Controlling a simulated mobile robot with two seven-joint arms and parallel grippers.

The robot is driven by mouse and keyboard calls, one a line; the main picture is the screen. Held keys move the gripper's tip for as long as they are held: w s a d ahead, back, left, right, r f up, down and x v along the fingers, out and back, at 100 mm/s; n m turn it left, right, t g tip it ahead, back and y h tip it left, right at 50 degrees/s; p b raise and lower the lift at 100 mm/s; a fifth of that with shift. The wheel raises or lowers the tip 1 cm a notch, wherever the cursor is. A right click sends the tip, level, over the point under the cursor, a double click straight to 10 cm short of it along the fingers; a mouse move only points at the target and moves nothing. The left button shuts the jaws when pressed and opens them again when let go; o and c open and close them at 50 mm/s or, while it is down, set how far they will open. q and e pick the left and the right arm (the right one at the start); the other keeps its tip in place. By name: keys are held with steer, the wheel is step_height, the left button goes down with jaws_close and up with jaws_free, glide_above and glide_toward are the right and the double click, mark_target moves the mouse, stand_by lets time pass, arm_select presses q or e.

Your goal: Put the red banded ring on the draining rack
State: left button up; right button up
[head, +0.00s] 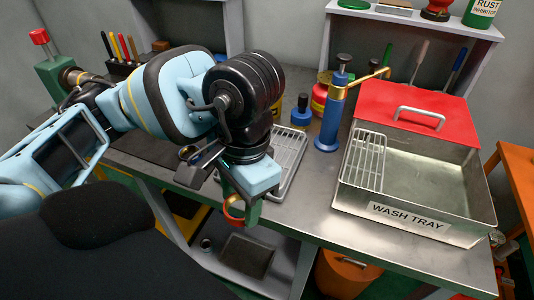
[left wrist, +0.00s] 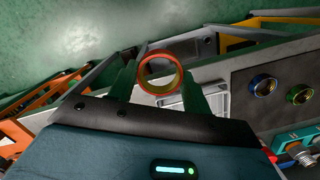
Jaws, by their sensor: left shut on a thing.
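My left gripper (head: 243,211) is shut on the red banded ring (head: 228,212), an orange-red ring partly hidden by a green finger. In the left wrist view the ring (left wrist: 161,88) sits between the two green fingers, its opening facing the camera. It hangs in the air by the bench's front edge. A grey wire rack (head: 292,146) lies on the bench just behind the gripper, partly hidden by my arm. A second wire rack (head: 362,160) sits across the left side of the wash tray (head: 462,236). I cannot tell which is the draining rack. My right gripper is out of view.
A blue pump bottle (head: 330,125) with a brass spout stands left of the wash tray. The tray's red lid (head: 415,105) covers its back. Two rings, blue (left wrist: 263,85) and yellow-green (left wrist: 299,94), show in the left wrist view. The bench front (head: 320,215) is clear.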

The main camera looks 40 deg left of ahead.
arm_select(q)
steer(key=shift+w+a+r, duration=0.1)
steer(key=shift+w+a, duration=0.05)
steer(key=shift+w, duration=0.1)
steer(key=w+a, duration=0.2)
steer(key=w, duration=0.2)
steer(key=w+a+f+p, duration=0.1)
steer(key=w+a, duration=0.2)
steer(key=w, duration=0.1)
steer(key=w+a, duration=0.2)
steer(key=w, duration=0.3)
steer(key=shift+a+f, duration=0.2)
steer(key=shift+a, duration=0.05)
steer(key=shift+w+a+f+p, duration=0.1)
steer(key=shift+w+f+p, duration=0.1)
steer(key=shift+f+p, duration=0.15)
step_height(320, 180, down, 2)
steer(key=shift+f, duration=0.4)
steer(key=shift+f, duration=0.1)
